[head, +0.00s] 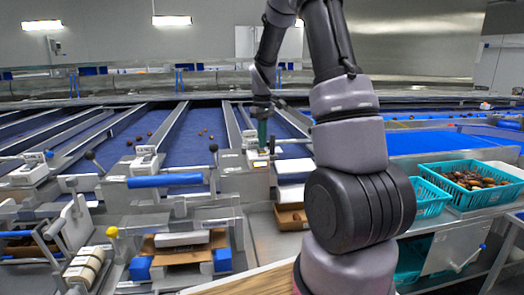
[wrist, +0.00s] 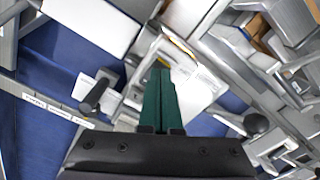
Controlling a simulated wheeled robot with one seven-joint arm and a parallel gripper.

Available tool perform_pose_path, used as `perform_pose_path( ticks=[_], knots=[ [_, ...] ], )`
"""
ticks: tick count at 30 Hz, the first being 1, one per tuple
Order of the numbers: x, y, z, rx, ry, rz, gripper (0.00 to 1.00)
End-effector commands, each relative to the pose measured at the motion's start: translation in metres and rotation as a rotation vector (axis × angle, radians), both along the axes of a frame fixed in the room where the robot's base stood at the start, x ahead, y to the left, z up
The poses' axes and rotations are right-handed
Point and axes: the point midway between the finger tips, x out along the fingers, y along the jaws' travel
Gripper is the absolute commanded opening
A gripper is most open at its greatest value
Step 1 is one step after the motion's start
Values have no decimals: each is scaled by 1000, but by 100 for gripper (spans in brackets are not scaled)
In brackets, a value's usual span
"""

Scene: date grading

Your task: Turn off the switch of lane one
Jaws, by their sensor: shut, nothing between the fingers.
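My gripper (head: 262,141) has dark green fingers, which are shut and empty. In the head view it points down, its tips just above or at a small white switch box (head: 257,158) between two blue lanes; I cannot tell whether they touch. In the wrist view the shut fingers (wrist: 161,88) reach over a pale box (wrist: 190,85), partly hidden behind them. Similar white boxes stand on the lane dividers to the left, one in the middle (head: 145,160) and one at the far left (head: 30,173). Which box belongs to lane one, and the switch positions, are not readable.
Black ball-ended levers, such as one near the middle (head: 213,149), stand up beside the lanes. A blue roller (head: 165,180) crosses the front. Teal crates, one holding dates (head: 450,196), stand at the right.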

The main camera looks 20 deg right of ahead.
Motion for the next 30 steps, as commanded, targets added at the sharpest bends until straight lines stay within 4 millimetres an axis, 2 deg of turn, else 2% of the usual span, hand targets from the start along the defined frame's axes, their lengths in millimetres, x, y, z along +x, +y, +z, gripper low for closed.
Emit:
perform_pose_path(
  ticks=[30],
  knots=[
    [0, 0, -16, 0, 1, 0, 0]
  ],
)
